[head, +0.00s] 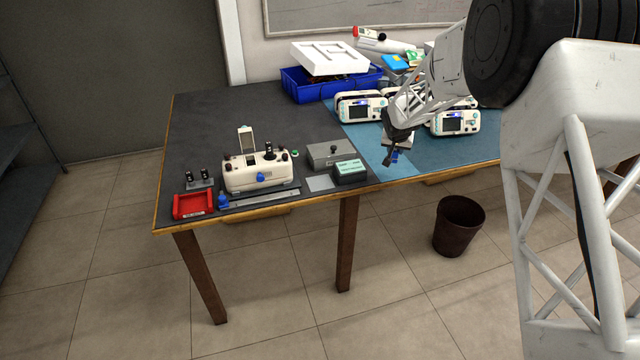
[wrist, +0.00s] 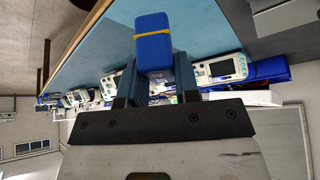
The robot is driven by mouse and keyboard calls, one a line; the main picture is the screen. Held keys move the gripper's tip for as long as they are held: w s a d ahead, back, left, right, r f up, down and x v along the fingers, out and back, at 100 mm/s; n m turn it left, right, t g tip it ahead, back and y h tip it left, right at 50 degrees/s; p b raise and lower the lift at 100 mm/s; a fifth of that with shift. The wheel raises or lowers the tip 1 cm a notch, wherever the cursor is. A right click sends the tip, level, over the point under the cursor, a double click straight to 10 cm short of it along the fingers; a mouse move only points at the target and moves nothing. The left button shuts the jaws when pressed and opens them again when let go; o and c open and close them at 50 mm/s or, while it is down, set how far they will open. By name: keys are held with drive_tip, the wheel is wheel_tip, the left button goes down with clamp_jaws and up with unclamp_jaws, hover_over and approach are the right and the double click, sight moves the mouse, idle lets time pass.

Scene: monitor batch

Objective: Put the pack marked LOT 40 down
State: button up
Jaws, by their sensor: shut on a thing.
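My gripper (head: 391,152) is over the blue mat (head: 368,146) on the bench, in front of the white monitors. In the wrist view my gripper (wrist: 158,76) is shut on a blue pack (wrist: 153,24) with a yellow band across it. The pack sticks out beyond the fingers, and the mat shows behind it. In the head view only a small blue part of the pack (head: 396,157) shows by the fingertips. No LOT 40 marking can be read, and I cannot tell whether the pack touches the mat.
White monitors (head: 362,107) and (head: 456,121) stand behind my gripper. A blue bin (head: 300,88) holds a white foam piece. To the left are a grey box (head: 324,154), a dark green-topped box (head: 350,171), a cream test device (head: 262,176) and a red tray (head: 193,205). A bin (head: 458,228) stands on the floor.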

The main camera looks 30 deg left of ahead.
drive_tip(key=d+f+m+h, duration=0.2)
drive_tip(key=d+f+m, duration=0.15)
drive_tip(key=d, duration=1.65)
drive_tip(key=d+f+m+h, duration=0.15)
drive_tip(key=d+f, duration=0.25)
drive_tip(key=d, duration=1.7)
drive_tip(key=s+a+n+y, duration=0.2)
drive_tip(key=s+a+n, duration=0.15)
drive_tip(key=a, duration=1.05)
drive_tip(key=s+a+n+y, duration=0.2)
drive_tip(key=s+a, duration=0.2)
drive_tip(key=a, duration=1)
drive_tip(key=s+a+r+n+y, duration=0.1)
drive_tip(key=s+a+n, duration=0.2)
drive_tip(key=s+a, duration=0.5)
drive_tip(key=s+a+r+n+g+y, duration=0.1)
drive_tip(key=s+a+n, duration=0.2)
drive_tip(key=s+a, duration=0.6)
drive_tip(key=a, duration=0.8)
drive_tip(key=shift+g, duration=0.3)
drive_tip(key=shift+w+a+r+y, duration=0.1)
drive_tip(key=shift+a+y, duration=0.05)
drive_tip(key=shift+y, duration=0.1)
